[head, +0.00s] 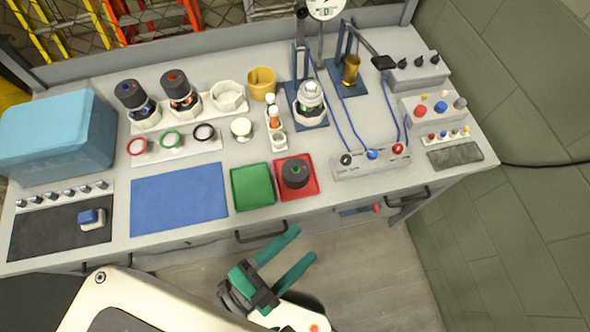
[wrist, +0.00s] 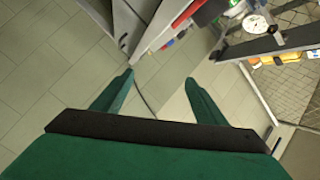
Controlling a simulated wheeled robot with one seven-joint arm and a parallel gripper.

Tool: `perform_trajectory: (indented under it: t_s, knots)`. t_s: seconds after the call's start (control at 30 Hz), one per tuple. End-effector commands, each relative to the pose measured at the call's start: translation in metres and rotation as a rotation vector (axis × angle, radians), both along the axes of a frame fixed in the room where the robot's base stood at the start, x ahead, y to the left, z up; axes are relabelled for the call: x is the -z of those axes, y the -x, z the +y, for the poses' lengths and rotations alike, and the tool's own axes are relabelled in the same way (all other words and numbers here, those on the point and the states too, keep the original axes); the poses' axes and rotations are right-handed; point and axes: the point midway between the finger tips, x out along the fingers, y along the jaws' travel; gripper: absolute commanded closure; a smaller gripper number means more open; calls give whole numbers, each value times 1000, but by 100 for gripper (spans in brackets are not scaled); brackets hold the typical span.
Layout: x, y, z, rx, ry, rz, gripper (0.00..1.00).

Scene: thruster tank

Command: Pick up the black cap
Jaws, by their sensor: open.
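Two more dark caps top the glass jars at the back left: one with a blue mark (head: 129,92) and one with a red mark (head: 175,82). I cannot tell from their look alone which is the black cap. My gripper (head: 304,246) is open and empty, in front of the bench and apart from the red tray. In the wrist view its green fingers (wrist: 159,80) stand apart over floor; no cap shows there.
A green tray (head: 252,187) adjoins the red tray on the left, and a blue mat (head: 180,198) lies beyond it. A grey panel with knobs and wires (head: 371,158) is to the right. A drawer handle (head: 262,234) sticks out below the front edge. Floor before the bench is clear.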

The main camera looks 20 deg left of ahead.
Motion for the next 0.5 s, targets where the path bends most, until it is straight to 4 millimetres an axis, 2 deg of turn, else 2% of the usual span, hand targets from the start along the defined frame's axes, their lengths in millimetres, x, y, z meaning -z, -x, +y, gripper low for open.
perform_trajectory:
  t_s: [0.1, 0.2, 0.37, 0.5]
  knots:
    - [-17, -8, 1, 249, -269, -162, 34]
    - [-25, -12, 2, 459, -482, -299, 34]
    - [-30, -21, 12, 798, -811, -518, 34]
    - [-32, -39, 32, 1087, -1090, -697, 34]
